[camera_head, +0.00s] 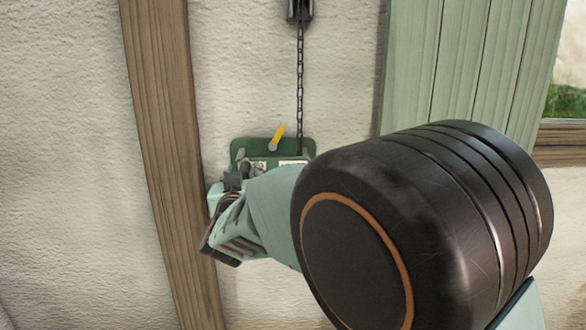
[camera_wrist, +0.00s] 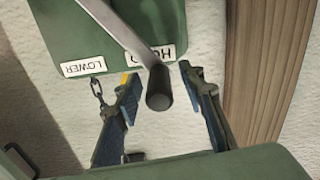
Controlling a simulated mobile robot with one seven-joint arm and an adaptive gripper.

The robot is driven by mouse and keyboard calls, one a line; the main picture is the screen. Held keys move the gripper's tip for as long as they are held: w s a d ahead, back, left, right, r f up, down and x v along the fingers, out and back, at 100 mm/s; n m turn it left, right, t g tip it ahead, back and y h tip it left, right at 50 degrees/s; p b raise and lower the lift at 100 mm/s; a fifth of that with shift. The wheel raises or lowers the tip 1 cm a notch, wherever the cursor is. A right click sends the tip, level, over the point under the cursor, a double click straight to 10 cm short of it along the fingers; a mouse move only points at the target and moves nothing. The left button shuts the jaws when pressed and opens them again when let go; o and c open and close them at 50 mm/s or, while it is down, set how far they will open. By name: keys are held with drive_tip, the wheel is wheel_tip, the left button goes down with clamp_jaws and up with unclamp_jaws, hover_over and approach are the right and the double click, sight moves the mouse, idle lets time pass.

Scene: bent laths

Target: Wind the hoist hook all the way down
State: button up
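The green hoist box (camera_head: 300,146) is fixed to the wall, partly hidden by my arm in the head view. In the wrist view the box (camera_wrist: 95,30) carries a LOWER label (camera_wrist: 83,67) and a second label, partly covered. A metal crank arm (camera_wrist: 115,25) crosses it and ends in a dark handle knob (camera_wrist: 159,92). My gripper (camera_wrist: 160,80) is open, its fingers on either side of the knob with visible gaps; in the head view my gripper (camera_head: 232,179) is at the box's lower left. I cannot make out the hook.
A dark chain (camera_head: 299,90) hangs from a fitting (camera_head: 299,10) down to the box. A wooden post (camera_head: 165,130) stands close on the left, also beside the right finger in the wrist view (camera_wrist: 268,70). A green shutter (camera_head: 455,60) is on the right.

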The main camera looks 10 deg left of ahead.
drive_tip(key=shift+x, duration=0.75)
drive_tip(key=shift+d, duration=0.1)
drive_tip(key=shift+c, duration=0.7)
drive_tip(key=shift+s+r, duration=0.1)
clamp_jaws()
